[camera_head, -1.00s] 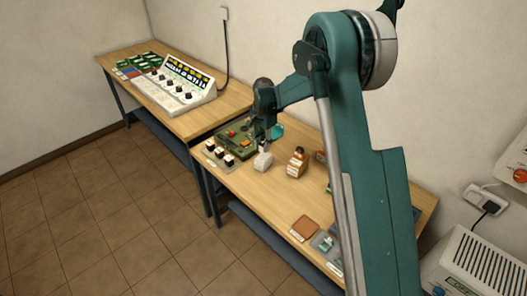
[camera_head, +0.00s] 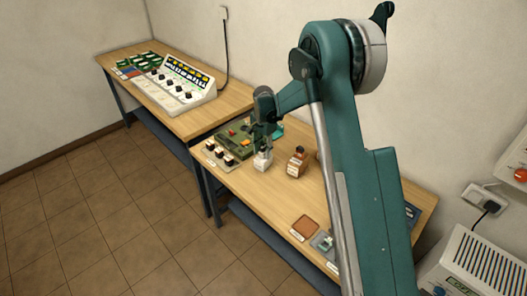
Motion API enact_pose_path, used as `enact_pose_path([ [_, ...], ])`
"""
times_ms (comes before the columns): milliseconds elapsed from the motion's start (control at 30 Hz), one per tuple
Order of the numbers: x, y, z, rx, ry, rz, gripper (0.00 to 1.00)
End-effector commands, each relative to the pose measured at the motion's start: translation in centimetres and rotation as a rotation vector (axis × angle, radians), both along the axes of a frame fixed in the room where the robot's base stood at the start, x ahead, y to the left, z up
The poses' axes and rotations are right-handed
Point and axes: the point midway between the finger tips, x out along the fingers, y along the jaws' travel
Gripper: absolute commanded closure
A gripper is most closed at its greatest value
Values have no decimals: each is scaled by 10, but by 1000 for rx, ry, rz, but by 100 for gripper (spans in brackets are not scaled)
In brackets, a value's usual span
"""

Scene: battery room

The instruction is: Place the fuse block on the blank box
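The whitish box looks plain and may be the blank box. I cannot tell for certain which thing is the fuse block, and I cannot tell whether the gripper touches the whitish box.
A green board (camera_head: 236,138) with coloured parts lies left of the gripper, behind a strip with dark knobs (camera_head: 219,153). A brown square pad (camera_head: 304,228) and a grey plate (camera_head: 323,243) lie near the front edge. My arm hides the table's right part.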

Motion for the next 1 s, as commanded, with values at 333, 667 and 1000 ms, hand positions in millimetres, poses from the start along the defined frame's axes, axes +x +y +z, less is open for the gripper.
enact_pose_path([
  [333, 0, 0, 1, 0, 0, 0, 67],
  [667, 0, 0, 19, 0, 0, 0, 67],
  [1000, 0, 0, 71, 0, 0, 0, 67],
])
